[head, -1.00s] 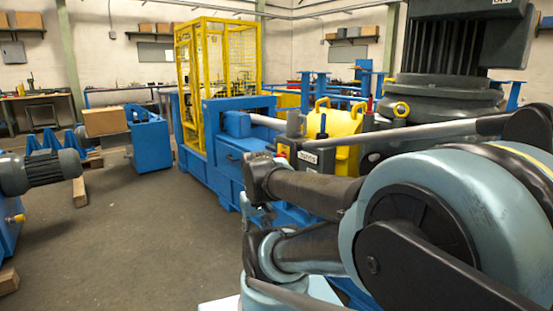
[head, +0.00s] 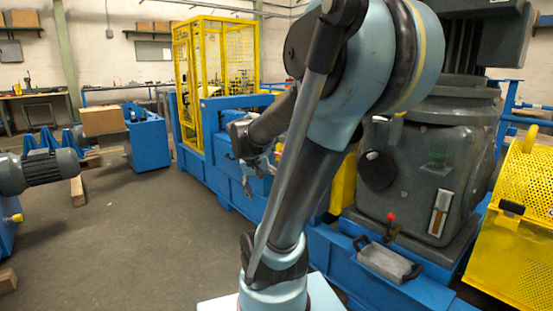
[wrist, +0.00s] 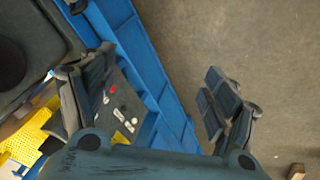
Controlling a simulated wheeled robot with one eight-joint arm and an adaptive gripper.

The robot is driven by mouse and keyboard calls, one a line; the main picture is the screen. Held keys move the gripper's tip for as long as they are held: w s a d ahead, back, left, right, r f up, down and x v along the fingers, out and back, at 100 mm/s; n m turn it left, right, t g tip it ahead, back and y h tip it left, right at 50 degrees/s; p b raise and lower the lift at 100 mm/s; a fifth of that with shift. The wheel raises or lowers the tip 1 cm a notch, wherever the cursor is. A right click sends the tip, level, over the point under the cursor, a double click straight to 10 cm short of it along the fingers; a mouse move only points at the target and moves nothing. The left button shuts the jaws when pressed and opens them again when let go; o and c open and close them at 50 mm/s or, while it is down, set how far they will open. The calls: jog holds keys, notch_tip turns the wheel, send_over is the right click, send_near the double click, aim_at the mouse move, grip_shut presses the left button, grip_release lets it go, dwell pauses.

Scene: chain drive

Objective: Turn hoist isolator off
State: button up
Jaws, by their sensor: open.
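My gripper (head: 258,166) is at the end of my folded arm, over the blue machine frame in the head view. In the wrist view my gripper (wrist: 155,88) has its two fingers wide apart with nothing between them. A dark grey control panel (wrist: 128,116) shows below, beside the left finger and partly behind it. I cannot tell whether any of these is the hoist isolator. My arm hides part of the machine in the head view.
The blue machine frame (head: 222,180) runs along the right, with a yellow mesh cage (head: 187,85) behind. A dark gearbox (head: 435,165) and yellow perforated guard (head: 515,220) stand at right. A grey motor (head: 50,168) is at left. The floor (head: 130,240) between is open.

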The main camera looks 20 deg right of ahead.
jog(key=w+d+r+m+t+h, duration=0.1)
jog(key=w+d+r+m+h, duration=0.2)
jog(key=w, duration=1.2)
jog(key=w+d+m+h, duration=0.3)
jog(key=w+d+h, duration=0.15)
jog(key=w, duration=0.95)
jog(key=m+t+h, duration=0.3)
jog(key=m+h, duration=0.2)
jog(key=h, duration=0.1)
send_near(277, 155)
jog(key=x, duration=0.9)
jog(key=shift+d+r, duration=0.1)
jog(key=shift+d, duration=0.2)
jog(key=c, duration=1.1)
